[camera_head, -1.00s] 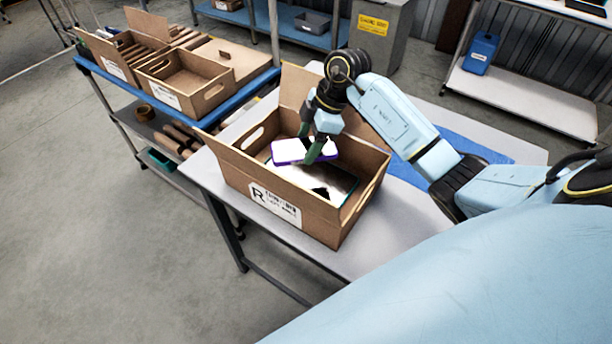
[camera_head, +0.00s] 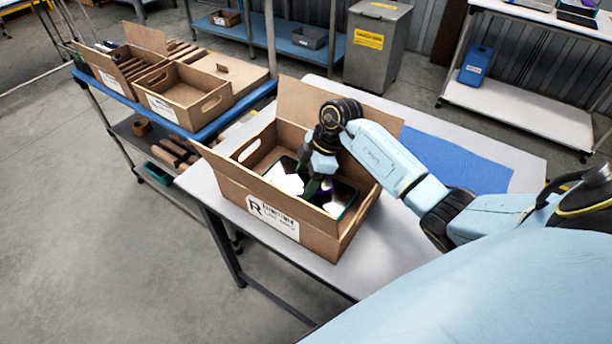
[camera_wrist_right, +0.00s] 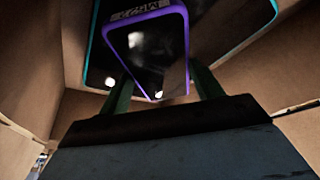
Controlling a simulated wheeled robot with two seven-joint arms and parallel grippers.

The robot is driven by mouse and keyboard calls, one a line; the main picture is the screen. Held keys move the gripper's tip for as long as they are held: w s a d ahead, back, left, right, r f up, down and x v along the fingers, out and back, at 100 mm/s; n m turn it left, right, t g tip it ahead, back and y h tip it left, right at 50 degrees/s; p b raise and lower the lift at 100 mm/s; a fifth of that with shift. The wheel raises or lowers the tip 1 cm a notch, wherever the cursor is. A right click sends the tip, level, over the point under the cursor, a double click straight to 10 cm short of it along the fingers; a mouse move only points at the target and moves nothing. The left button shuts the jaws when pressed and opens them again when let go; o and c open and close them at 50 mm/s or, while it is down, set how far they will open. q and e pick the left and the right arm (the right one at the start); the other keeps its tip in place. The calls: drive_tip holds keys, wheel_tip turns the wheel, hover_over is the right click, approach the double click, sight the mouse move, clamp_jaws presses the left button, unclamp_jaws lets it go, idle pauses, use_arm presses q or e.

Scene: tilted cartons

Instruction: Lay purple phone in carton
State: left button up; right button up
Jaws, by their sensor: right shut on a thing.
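The carton (camera_head: 318,228) stands on the table with its back flap up and a printed label on its front. My right gripper (camera_head: 316,187) reaches down inside it. In the right wrist view its green fingers (camera_wrist_right: 163,88) are shut on the purple phone (camera_wrist_right: 150,50), which has a dark face and a purple rim. In the head view my gripper mostly hides this phone; only a purple sliver shows. Dark teal-rimmed phones (camera_wrist_right: 236,22) lie in the carton behind it. I cannot tell whether the purple phone touches them. My left gripper is out of view.
A blue mat (camera_head: 455,160) lies on the table right of the carton. At the left, a blue-topped rack holds an open empty carton (camera_head: 185,95) and a carton with dividers (camera_head: 125,68). The carton's walls stand close around my right gripper.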

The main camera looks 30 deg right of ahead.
drive_tip(key=shift+f, duration=0.45)
drive_tip(key=o, duration=1.2)
drive_tip(key=shift+r, duration=0.1)
drive_tip(key=shift+r, duration=0.25)
drive_tip(key=p+v, duration=0.1)
drive_tip(key=v, duration=1.1)
drive_tip(key=shift+r+p, duration=0.25)
drive_tip(key=shift+p, duration=0.05)
drive_tip(key=shift+d, duration=0.1)
